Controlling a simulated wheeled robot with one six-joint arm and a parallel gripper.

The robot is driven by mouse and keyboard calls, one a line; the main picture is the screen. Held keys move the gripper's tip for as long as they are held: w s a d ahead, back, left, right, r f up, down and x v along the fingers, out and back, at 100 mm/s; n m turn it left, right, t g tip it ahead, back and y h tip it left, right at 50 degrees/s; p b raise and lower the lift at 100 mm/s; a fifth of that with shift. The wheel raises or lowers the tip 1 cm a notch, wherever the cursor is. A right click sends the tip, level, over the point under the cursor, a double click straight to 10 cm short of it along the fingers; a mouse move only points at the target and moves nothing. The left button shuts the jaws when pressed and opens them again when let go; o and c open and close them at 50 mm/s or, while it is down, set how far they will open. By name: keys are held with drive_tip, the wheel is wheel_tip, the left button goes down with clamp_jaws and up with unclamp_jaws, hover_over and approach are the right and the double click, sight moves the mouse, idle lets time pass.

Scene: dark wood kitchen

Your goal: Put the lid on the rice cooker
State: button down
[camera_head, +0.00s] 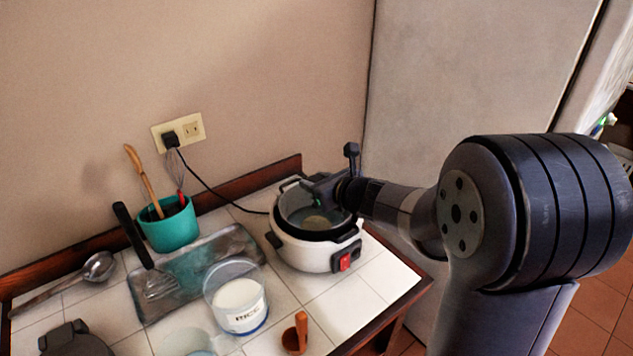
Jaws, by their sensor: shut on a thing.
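The rice cooker (301,258) stands upright at the right end of the tiled counter. It is white, with a dark rim, dark side handles and a red switch on its front. A glassy, greenish round surface with a dark edge shows at its mouth, which looks like the lid (297,213). My gripper (318,192) reaches in from the right over the cooker's far right side and is shut, apparently on the lid. The held part is hidden by the fingers. I cannot tell whether the lid is seated or tilted.
A power cord runs behind to the wall outlet (178,132).

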drive_tip(key=shift+f, duration=0.2)
drive_tip(key=c, duration=1)
unclamp_jaws()
drive_tip(key=shift+r, duration=0.1)
drive_tip(key=shift+r+p, duration=0.65)
drive_tip(key=shift+p, duration=0.05)
drive_tip(key=v, duration=1.2)
drive_tip(key=shift+f, duration=0.15)
drive_tip(key=shift+a, duration=0.1)
